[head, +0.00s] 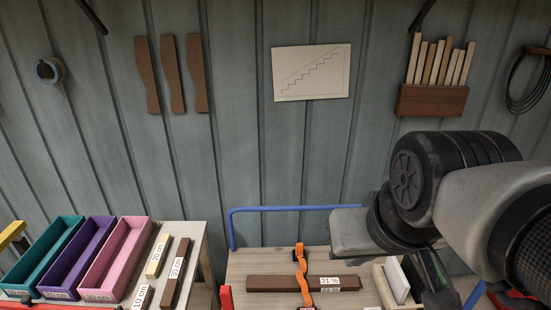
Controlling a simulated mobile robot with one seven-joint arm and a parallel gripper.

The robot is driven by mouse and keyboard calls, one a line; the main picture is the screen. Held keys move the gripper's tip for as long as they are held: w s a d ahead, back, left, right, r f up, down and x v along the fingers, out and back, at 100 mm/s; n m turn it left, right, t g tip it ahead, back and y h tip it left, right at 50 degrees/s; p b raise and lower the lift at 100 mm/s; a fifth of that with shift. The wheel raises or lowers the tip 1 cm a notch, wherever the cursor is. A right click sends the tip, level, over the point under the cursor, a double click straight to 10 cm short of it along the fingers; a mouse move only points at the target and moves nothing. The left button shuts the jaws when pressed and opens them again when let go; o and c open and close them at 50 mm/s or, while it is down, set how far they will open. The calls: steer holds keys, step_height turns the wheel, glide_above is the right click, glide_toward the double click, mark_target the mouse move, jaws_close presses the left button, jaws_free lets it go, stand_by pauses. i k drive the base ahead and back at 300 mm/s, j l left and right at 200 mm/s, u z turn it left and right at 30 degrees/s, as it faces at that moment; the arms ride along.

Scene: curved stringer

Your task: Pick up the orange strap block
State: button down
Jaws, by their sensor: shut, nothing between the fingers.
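The orange strap (301,272) runs across a dark brown wooden block (270,283), which lies lengthwise on the workbench top (240,264) at the bottom centre of the head view. The block has a white label reading "21 %". Another label shows partly just below it. My gripper (437,283) is at the lower right, to the right of the block and apart from it. It is shut and empty. My arm hides part of the bench's right side, and the bottom edge cuts off the bench's front.
Teal (45,255), purple (80,255) and pink (115,260) trays stand at left beside labelled wooden strips (175,270). A holder with white cards (396,280) stands between block and gripper. A blue rail (290,208) rises behind the bench.

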mark_target(298, 246)
steer(key=l+u, duration=0.45)
steer(key=l, duration=0.5)
steer(key=k, duration=0.7)
steer(key=i+j+z, duration=0.15)
steer(key=i+z, duration=0.3)
steer(key=i+j+z, duration=0.3)
steer(key=z, duration=0.2)
